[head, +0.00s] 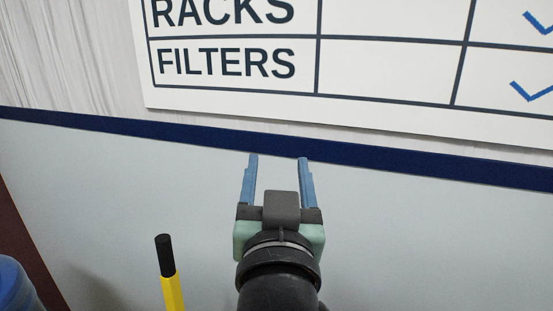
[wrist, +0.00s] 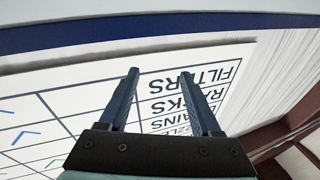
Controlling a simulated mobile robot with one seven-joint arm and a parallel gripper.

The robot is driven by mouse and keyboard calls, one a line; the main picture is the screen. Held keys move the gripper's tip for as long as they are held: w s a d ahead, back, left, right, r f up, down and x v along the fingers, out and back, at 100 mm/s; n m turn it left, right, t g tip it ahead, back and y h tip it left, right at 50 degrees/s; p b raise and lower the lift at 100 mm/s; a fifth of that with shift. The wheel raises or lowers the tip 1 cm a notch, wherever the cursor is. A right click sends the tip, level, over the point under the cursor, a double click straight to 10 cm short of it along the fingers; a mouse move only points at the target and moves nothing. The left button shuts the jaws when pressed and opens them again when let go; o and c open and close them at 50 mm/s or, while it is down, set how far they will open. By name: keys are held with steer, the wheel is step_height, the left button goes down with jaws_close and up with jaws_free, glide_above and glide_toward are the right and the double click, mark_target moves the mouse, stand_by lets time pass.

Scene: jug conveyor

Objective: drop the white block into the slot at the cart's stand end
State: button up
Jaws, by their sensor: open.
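My gripper (head: 278,160) is open and empty, with its two blue fingers apart and raised in front of the wall. It also shows in the wrist view (wrist: 159,75), where its fingers point toward the wall chart with nothing between them. The white block, the cart and the slot at its stand end are not in either view.
A white wall chart (head: 390,75) with rows lettered RACKS and FILTERS hangs above a dark blue wall stripe (head: 120,124). A yellow post with a black top (head: 170,285) stands left of my arm. A blue rounded container (head: 15,285) is at the lower left edge.

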steer(key=s+r+t+p, duration=0.1)
steer(key=s+r, duration=0.3)
steer(key=r, duration=0.4)
steer(key=s+r+t+p, duration=0.1)
steer(key=s+r+t, duration=0.3)
steer(key=r, duration=0.4)
steer(key=s+r+n+t+p, duration=0.1)
steer(key=s+r, duration=0.3)
steer(key=r, duration=0.4)
steer(key=shift+s+a+t+p, duration=0.2)
steer(key=shift+t+p, duration=0.4)
steer(key=shift+t, duration=0.3)
